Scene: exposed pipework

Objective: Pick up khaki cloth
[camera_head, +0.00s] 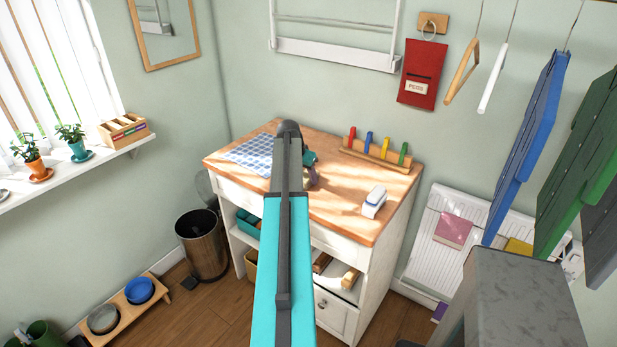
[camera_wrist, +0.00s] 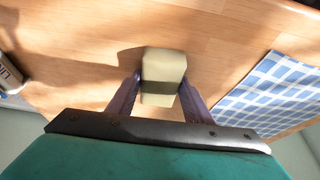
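The khaki cloth (camera_wrist: 163,66) is a small folded block in the middle of the wrist view, over the wooden worktop. My gripper (camera_wrist: 161,82) has one finger on each side of it, and the fingertips are at or very near its left and right sides. No clear gap shows, and I cannot tell whether the fingers press on it. The cloth's near part is in shadow. In the head view my arm covers the worktop's middle, my gripper (camera_head: 311,172) shows just right of the arm, and I cannot make out the cloth.
A blue checked cloth (camera_wrist: 268,92) lies beside the gripper; it also shows in the head view (camera_head: 249,153). On the wooden worktop (camera_head: 340,205) stand a peg rack (camera_head: 372,157) with coloured pegs and a white-and-blue item (camera_head: 374,201). Blue and green panels (camera_head: 530,140) hang at the right.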

